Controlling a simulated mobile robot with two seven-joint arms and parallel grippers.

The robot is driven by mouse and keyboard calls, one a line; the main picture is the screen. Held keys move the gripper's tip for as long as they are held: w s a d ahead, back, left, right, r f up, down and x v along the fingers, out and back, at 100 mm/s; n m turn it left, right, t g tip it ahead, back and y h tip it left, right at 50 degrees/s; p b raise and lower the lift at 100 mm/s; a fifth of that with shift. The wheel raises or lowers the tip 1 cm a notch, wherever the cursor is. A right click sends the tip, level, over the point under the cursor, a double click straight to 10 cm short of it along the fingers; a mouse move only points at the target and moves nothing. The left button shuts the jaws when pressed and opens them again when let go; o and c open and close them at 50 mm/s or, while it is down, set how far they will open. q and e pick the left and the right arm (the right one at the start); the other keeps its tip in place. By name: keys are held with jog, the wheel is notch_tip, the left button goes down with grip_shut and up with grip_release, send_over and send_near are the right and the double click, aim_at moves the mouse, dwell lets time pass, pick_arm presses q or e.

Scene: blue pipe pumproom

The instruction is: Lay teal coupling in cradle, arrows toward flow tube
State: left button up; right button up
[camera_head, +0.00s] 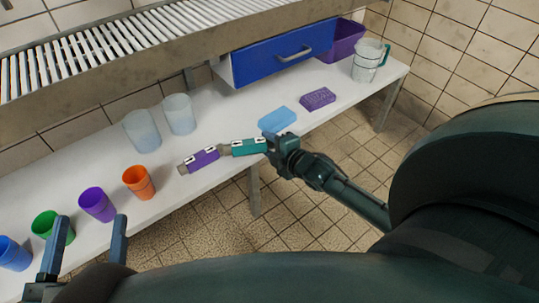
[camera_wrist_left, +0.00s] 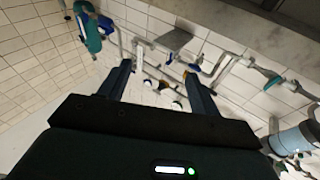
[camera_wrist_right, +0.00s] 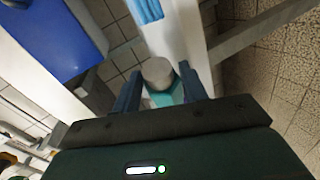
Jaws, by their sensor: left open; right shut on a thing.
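The teal coupling (camera_head: 243,147) has white markings and grey ends. My right gripper (camera_head: 272,143) is shut on its right end. In the right wrist view the coupling's teal body (camera_wrist_right: 162,98) and round grey cap (camera_wrist_right: 158,71) show between the fingers of my right gripper (camera_wrist_right: 160,75). A purple coupling (camera_head: 203,158) with white markings lies just left of the teal one; I cannot tell whether they touch. My left gripper (camera_head: 90,222) is open and empty near the cups; its fingers (camera_wrist_left: 158,75) also show in the left wrist view. I cannot make out a cradle or flow tube.
The white bench (camera_head: 225,115) holds blue, green, purple (camera_head: 97,204) and orange (camera_head: 139,182) cups, two clear cups (camera_head: 141,130), a light blue sponge (camera_head: 277,119), a purple block (camera_head: 318,98), and a jug (camera_head: 369,62).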

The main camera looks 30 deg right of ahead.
notch_tip(320, 180, down, 3)
jog(key=shift+r+b, duration=0.2)
jog(key=shift+b, duration=0.2)
pick_arm(q)
jog(key=shift+w+r+m+t+h, duration=0.3)
jog(key=shift+r+h, duration=0.1)
jog(key=shift+r, duration=0.2)
pick_arm(e)
jog(key=shift+r, duration=0.15)
jog(key=shift+f, duration=0.2)
jog(key=o, duration=1.2)
pick_arm(q)
jog(key=shift+r, duration=0.1)
pick_arm(e)
jog(key=shift+o, duration=0.2)
